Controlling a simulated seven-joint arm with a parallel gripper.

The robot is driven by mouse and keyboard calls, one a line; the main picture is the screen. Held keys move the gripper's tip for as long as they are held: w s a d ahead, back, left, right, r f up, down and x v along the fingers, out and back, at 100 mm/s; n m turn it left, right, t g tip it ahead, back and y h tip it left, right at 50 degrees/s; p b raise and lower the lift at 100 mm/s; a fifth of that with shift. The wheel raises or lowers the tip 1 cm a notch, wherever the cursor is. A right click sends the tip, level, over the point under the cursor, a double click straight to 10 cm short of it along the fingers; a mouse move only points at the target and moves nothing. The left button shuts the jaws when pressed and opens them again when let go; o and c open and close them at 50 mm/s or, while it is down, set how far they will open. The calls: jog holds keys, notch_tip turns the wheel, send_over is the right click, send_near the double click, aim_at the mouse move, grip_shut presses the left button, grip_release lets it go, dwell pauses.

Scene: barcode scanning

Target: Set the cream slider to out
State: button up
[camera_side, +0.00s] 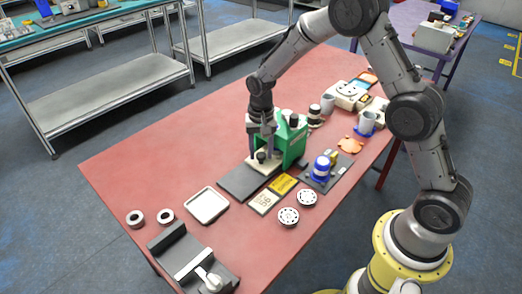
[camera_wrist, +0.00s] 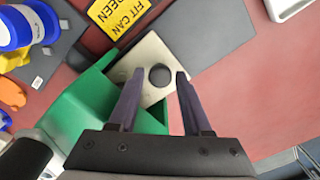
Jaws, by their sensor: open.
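The cream slider (camera_side: 256,165) is a flat cream plate with a round black knob (camera_wrist: 160,76). It sits at the mouth of a green housing (camera_side: 294,147), on a dark grey base plate (camera_side: 236,183). The wrist view also shows the cream plate (camera_wrist: 146,52) and the green housing (camera_wrist: 85,112), which borders the plate on the left. My gripper (camera_wrist: 160,75) is open, with one finger on each side of the knob in the picture. The side view shows my gripper (camera_side: 261,148) low over the slider. I cannot tell whether the fingers touch the knob.
A yellow sign (camera_side: 283,184) and a cream card (camera_side: 263,202) lie in front of the base plate. A blue part (camera_side: 322,166) on a dark pad stands to the right. A white tray (camera_side: 207,205) is at the left. Cups and devices crowd the table's far right.

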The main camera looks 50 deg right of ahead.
grip_shut()
dwell(1.4)
